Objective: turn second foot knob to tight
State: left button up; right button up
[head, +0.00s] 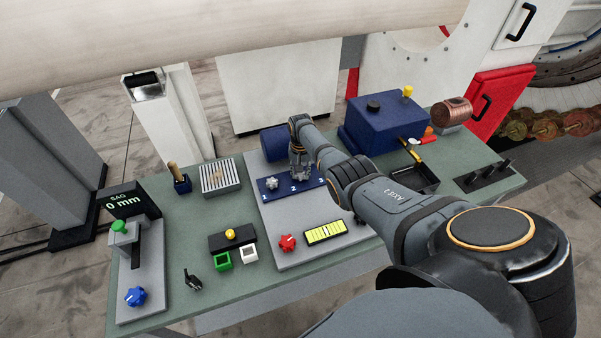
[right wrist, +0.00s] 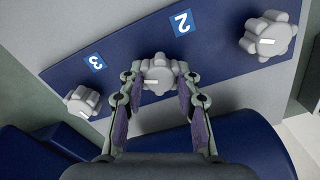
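The second foot knob (right wrist: 157,75) is a grey lobed knob with a white mark, in the middle of a row of three on the blue plate (right wrist: 130,45), by the label 2 (right wrist: 182,23). My right gripper (right wrist: 160,72) has one finger on each side of this knob, and the fingertips appear to touch its lobes. In the head view my right gripper (head: 301,173) reaches down over the blue plate (head: 284,195) and hides most of this knob. My left gripper is not in view.
The neighbouring grey knobs stand close by, one right (right wrist: 268,37) and one left (right wrist: 82,100) in the wrist view. A red knob (head: 287,242) and a yellow gauge (head: 325,232) sit in front. A blue box (head: 384,125) stands behind right.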

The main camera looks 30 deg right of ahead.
jog(key=o, duration=0.3)
jog(key=shift+o, duration=0.2)
notch_tip(320, 180, up, 12)
dwell(0.3)
dwell(0.4)
